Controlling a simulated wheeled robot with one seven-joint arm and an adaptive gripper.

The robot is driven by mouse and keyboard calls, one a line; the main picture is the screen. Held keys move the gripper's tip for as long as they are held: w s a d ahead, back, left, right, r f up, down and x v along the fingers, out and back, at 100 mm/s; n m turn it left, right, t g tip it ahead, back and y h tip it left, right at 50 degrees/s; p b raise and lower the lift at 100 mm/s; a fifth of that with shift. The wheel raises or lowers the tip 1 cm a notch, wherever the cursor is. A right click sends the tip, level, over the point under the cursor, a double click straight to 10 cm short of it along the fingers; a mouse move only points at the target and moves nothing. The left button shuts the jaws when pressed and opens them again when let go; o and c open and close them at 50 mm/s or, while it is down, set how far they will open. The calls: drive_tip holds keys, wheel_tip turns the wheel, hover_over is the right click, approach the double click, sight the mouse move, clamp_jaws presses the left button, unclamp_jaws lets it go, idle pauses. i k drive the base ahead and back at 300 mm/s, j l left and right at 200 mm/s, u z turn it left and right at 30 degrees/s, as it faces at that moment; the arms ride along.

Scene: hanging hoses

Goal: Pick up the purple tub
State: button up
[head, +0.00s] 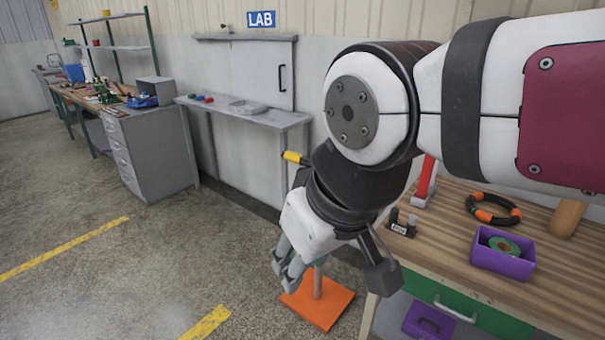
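The purple tub (489,262) stands on the wooden top of the workbench at the lower right. It is an open rectangular box with a green ring-shaped roll (504,246) in it. My gripper (334,272) hangs pointing down, left of the bench and apart from the tub. Its fingers are spread wide, with two grey ones at the left and a dark one at the right. I see nothing held between them. My arm comes in from the upper right and passes above the bench.
On the bench (450,255) are a black-and-orange ring (493,209), a small dark labelled holder (403,227), a red-and-white piece (424,183) and a wooden piece (567,217). An orange base (322,308) with a post stands on the floor. Open floor lies left.

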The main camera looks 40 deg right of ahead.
sight(521, 268)
drive_tip(key=z, duration=1.8)
drive_tip(key=i+l, duration=0.1)
drive_tip(key=l, duration=0.65)
drive_tip(key=i, duration=0.05)
